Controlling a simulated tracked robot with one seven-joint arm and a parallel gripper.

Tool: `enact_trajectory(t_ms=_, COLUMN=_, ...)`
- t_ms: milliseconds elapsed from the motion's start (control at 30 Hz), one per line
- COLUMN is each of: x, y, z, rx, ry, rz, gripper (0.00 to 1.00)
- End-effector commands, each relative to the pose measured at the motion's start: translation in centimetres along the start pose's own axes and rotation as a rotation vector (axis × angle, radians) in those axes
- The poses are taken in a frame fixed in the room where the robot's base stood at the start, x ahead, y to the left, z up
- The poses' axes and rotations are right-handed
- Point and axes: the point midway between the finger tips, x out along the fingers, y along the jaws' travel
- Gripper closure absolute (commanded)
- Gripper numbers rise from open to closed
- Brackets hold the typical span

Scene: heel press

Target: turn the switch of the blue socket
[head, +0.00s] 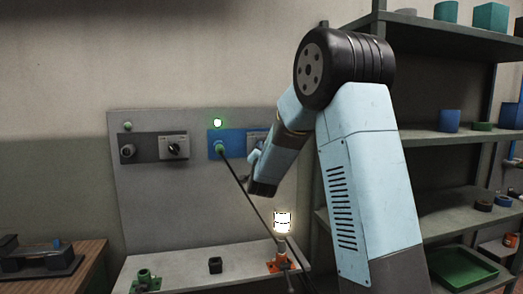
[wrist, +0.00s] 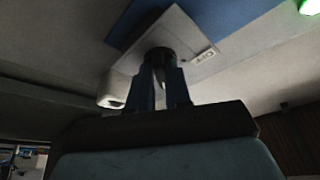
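The blue socket (head: 213,136) is on the upright grey panel in the head view, with a green plug (head: 219,148) and dark cable in it. A green light (head: 217,122) glows above it. Its switch plate (head: 254,135) is partly hidden by my arm. In the wrist view, the pale switch plate (wrist: 197,58) carries an "OFF" mark and a dark round knob (wrist: 159,54). My gripper (wrist: 161,72) is at the knob, its two fingers on either side of the knob's grip. I cannot tell whether they press on it.
A second, dark socket (head: 128,151) with its own switch (head: 174,148) is to the left. A lit lamp (head: 282,222) on an orange base stands on the ledge (head: 190,267). A shelf rack (head: 440,148) is on the right and a wooden table (head: 88,254) at lower left.

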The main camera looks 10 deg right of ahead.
Motion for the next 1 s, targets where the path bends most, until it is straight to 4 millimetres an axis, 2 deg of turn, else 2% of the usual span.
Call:
enact_trajectory(t_ms=33, x=0.0, y=0.1, z=0.0, rx=-0.001, ry=-0.001, rz=0.002, gripper=0.79)
enact_trajectory(t_ms=233, x=0.0, y=0.0, z=0.0, rx=-0.001, ry=0.001, rz=0.000, gripper=0.61)
enact_trajectory(t_ms=567, x=-0.5, y=-0.1, z=-0.1, rx=-0.001, ry=0.002, rz=-0.003, gripper=0.61)
enact_trajectory(t_ms=767, x=-3.2, y=-0.1, z=0.0, rx=-0.001, ry=-0.001, rz=-0.003, gripper=0.61)
enact_trajectory(t_ms=1000, x=-8.1, y=-0.1, z=0.1, rx=-0.001, ry=-0.001, rz=-0.002, gripper=0.61)
